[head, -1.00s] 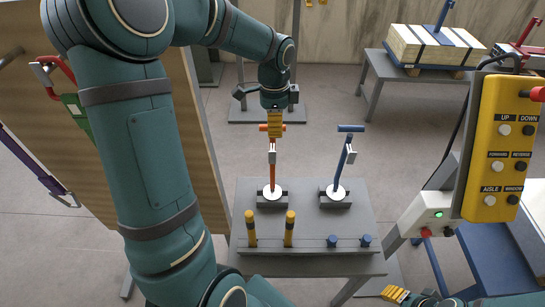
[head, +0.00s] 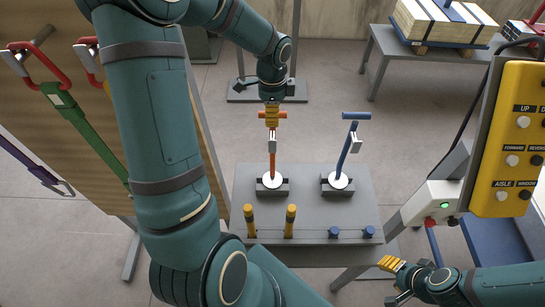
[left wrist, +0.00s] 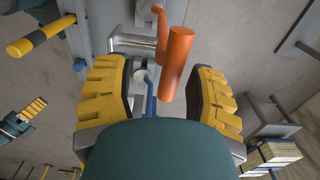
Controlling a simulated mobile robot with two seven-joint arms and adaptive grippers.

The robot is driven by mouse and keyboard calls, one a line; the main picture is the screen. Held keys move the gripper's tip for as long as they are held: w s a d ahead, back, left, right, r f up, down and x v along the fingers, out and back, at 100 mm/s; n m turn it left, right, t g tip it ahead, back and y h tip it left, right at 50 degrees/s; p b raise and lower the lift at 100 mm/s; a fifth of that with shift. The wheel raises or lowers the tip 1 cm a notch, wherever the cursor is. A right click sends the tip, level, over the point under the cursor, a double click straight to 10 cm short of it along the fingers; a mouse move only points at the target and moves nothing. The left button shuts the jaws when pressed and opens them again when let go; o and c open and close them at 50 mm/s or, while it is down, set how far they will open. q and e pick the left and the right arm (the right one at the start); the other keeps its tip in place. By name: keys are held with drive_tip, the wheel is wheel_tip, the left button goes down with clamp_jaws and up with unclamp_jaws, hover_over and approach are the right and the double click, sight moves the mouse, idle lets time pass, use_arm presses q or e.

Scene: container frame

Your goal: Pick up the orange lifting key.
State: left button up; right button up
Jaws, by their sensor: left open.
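The orange lifting key (head: 272,145) stands upright in a holder with a white disc on the grey table, its crossbar handle at the top. My left gripper (head: 271,116) is at that handle from above. In the left wrist view the orange handle (left wrist: 175,65) lies between the open yellow fingers of my left gripper (left wrist: 160,95), closer to the right finger. I cannot tell whether it touches. My right gripper (head: 392,264) is low at the right, away from the key; its opening is unclear.
A blue key (head: 347,150) stands in the holder to the right. Two yellow-black pegs (head: 290,221) and two blue knobs (head: 334,232) line the front of the table (head: 300,205). A yellow control box (head: 510,140) hangs at the right. A wooden board (head: 50,120) with hanging tools is at the left.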

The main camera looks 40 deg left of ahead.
sight(273, 129)
use_arm(q)
wheel_tip(273, 129, down, 6)
drive_tip(key=shift+w+a+r, duration=0.1)
drive_tip(key=shift+w+r, duration=0.05)
drive_tip(key=shift+r, duration=0.05)
drive_tip(key=shift+w+r, duration=0.1)
clamp_jaws()
